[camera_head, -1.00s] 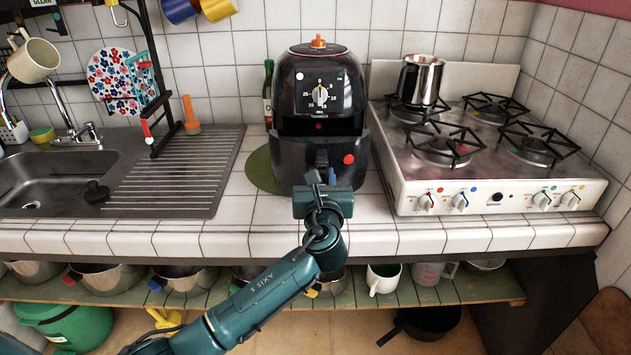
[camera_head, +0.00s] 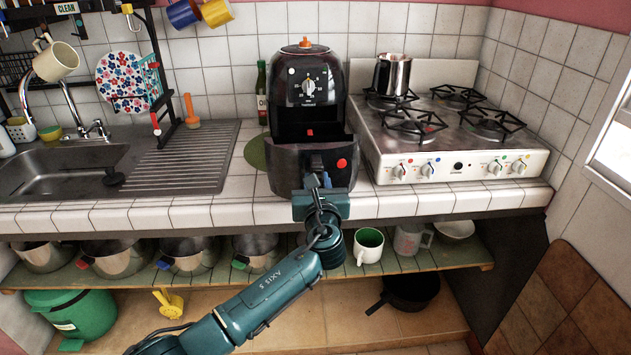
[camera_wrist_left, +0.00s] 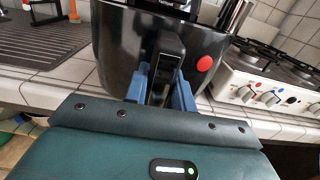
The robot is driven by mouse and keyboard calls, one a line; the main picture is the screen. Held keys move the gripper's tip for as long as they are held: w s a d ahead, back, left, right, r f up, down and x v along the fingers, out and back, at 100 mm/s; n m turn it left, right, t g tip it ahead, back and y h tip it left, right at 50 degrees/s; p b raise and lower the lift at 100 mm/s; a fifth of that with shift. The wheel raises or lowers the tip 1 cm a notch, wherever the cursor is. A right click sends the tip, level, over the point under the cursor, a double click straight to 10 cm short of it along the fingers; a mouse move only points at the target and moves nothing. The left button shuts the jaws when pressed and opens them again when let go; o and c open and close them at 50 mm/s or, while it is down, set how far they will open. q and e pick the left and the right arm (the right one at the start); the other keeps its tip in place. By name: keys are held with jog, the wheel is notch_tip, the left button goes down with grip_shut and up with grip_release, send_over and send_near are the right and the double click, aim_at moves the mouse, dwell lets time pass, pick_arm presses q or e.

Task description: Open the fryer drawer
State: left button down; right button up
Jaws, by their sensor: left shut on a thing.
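The black air fryer (camera_head: 305,75) stands on the tiled counter, with a dial on its front and an orange knob on top. Its fryer drawer (camera_head: 285,168) sits forward of the body, and a dark gap shows above its rim. The drawer carries a red round sticker and a black upright handle (camera_wrist_left: 166,62). My left gripper (camera_head: 318,181) is at the drawer's front. In the left wrist view its blue fingers (camera_wrist_left: 160,88) are on both sides of the handle, shut on it. My right gripper is not in view.
A white stove (camera_head: 455,150) with a steel pot (camera_head: 393,75) stands close on the right. A sink (camera_head: 60,172) with a ridged drainboard is on the left. The counter's front edge (camera_head: 240,214) lies below the drawer. Pots and a mug (camera_head: 368,247) sit on the shelf underneath.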

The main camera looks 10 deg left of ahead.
pick_arm(q)
jog(key=shift+s, duration=0.2)
dwell(0.3)
jog(key=c, duration=1.2)
grip_release()
jog(key=shift+o, duration=0.2)
jog(key=shift+s+d, duration=0.1)
jog(key=v, duration=1.3)
jog(key=shift+r, duration=0.1)
